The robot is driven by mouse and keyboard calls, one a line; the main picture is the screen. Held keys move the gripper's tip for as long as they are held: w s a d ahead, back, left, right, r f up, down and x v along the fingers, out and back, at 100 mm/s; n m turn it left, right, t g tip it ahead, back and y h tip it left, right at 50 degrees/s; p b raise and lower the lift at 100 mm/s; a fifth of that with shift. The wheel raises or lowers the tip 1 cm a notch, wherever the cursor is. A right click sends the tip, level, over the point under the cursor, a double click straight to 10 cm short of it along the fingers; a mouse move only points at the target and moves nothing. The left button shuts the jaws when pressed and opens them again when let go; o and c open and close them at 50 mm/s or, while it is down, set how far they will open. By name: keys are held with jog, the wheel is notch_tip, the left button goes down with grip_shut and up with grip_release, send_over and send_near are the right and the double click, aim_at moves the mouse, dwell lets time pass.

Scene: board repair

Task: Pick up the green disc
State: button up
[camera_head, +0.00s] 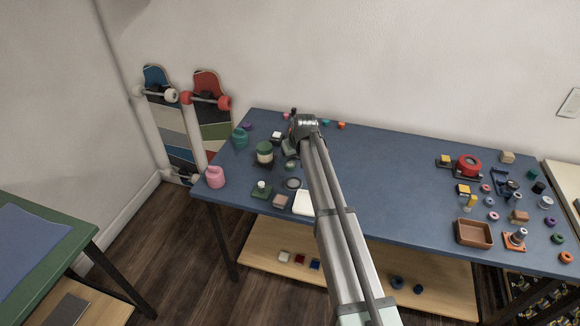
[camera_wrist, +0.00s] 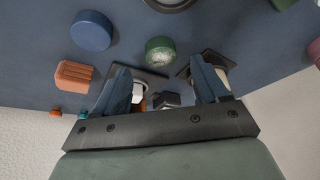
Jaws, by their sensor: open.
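A green disc (camera_wrist: 160,50) with a pale, speckled side lies on the blue tabletop in the wrist view. It is just beyond my gripper's fingertips (camera_wrist: 159,68), roughly centred between them, and not held. My gripper is open, with its two dark blue fingers apart. In the head view my gripper (camera_head: 290,148) is low over the left part of the table, partly hidden by my arm. A small green thing (camera_head: 289,166) beside it there looks like the same disc. Whether the fingers touch the table cannot be told.
A blue disc (camera_wrist: 92,30) and an orange ribbed block (camera_wrist: 74,75) lie left of the green disc. A dark plate with a white cylinder (camera_wrist: 138,92) is close to the left finger. A dark ring (camera_wrist: 170,3) lies beyond. The middle of the table (camera_head: 385,170) is clear.

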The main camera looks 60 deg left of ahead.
aim_at(290, 164)
jog(key=shift+x, duration=1.9)
jog(key=c, duration=1.1)
jog(key=shift+c, duration=0.2)
jog(key=shift+r, duration=0.1)
notch_tip(290, 164, up, 10)
jog(key=shift+s, duration=0.1)
